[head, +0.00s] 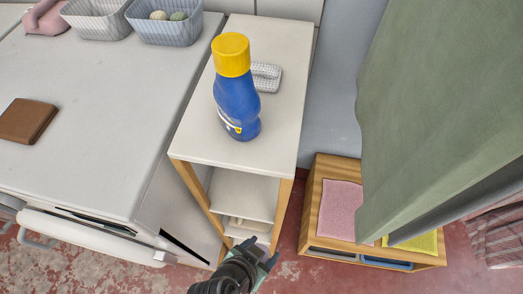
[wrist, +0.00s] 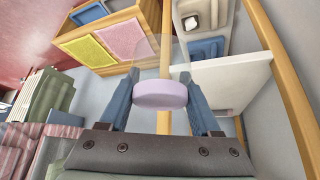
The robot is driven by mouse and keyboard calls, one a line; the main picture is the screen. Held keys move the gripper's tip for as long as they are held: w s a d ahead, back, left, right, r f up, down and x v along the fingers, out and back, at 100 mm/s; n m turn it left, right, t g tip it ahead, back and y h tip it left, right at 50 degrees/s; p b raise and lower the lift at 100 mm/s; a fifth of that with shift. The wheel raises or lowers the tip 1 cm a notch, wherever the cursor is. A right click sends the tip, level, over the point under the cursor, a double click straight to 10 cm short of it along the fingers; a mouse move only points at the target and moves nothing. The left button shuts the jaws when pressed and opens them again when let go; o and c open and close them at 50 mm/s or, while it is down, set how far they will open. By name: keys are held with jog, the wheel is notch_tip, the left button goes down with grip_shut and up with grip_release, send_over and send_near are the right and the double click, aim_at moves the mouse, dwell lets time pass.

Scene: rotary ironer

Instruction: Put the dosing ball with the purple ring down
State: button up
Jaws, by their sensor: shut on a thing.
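The dosing ball's purple ring (wrist: 160,95) shows in the wrist view between the two fingers. A faint, see-through body seems to extend beyond the ring. My gripper (wrist: 158,92) is shut on it. In the head view my gripper (head: 257,259) is at the bottom middle, in front of the narrow shelf unit (head: 284,58) and below its top. I cannot make out the ball in the head view.
A blue bottle with a yellow cap (head: 237,95) stands on the shelf top beside a white dotted object (head: 266,77). A low wooden cabinet (head: 312,205) with pink (head: 342,209) and yellow cloths stands right. Green fabric (head: 440,110) hangs above it. The shelf top's front is clear.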

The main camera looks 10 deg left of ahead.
send_over(254, 184)
jog(key=s, duration=0.2)
jog(key=shift+a+b, duration=0.3)
jog(key=shift+a, duration=0.1)
jog(key=shift+f, duration=1.75)
jog(key=shift+f+b, duration=0.15)
jog(key=shift+b, duration=0.2)
jog(key=o, duration=1.4)
jog(key=shift+a+r, duration=0.1)
jog(key=shift+r, duration=0.3)
jog(key=p+v, duration=0.1)
jog(key=v, duration=0.6)
jog(key=shift+p, duration=0.3)
